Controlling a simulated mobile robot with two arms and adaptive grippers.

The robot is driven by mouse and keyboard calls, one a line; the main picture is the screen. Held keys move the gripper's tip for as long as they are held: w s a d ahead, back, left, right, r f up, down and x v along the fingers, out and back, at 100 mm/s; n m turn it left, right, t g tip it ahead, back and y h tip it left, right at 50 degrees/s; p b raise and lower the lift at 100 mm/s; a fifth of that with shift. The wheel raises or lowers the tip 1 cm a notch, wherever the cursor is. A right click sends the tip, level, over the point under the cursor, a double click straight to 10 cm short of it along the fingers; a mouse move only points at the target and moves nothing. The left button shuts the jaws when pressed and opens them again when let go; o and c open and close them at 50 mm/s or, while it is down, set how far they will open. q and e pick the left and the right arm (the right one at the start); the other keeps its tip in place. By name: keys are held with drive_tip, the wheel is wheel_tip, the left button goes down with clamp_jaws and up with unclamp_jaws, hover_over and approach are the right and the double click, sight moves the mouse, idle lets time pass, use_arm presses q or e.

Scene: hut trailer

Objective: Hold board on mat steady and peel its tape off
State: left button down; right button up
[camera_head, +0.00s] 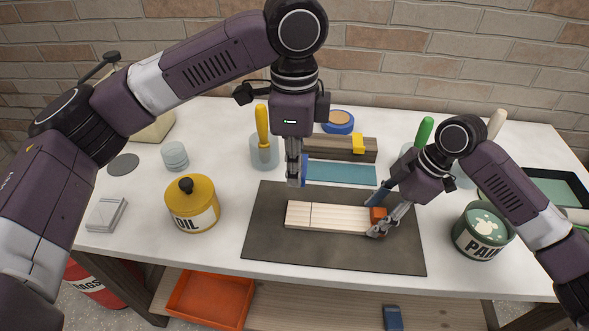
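The pale wooden board (335,217) lies flat on the dark grey mat (275,249). It has a thin dark line across it left of its middle and an orange part (378,213) at its right end. My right gripper (376,218) is at that end, its fingers along the board's near and far sides; it appears shut on the board and partly hides it. My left gripper (296,182) points down above the mat's far part, apart from the board. Its fingers are together, with a narrow blue strip of tape (304,170) at them.
A yellow oil can (192,205) stands left of the mat and a green paint can (482,232) right of it. Behind are a blue tape roll (339,122), a dark wooden block (325,146), a teal sheet (342,173) and cups with tools. White tabletop (228,247) is clear near the mat's left edge.

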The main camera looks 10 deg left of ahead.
drive_tip(key=o, duration=0.5)
drive_tip(key=shift+o, duration=0.2)
drive_tip(key=shift+r, duration=0.15)
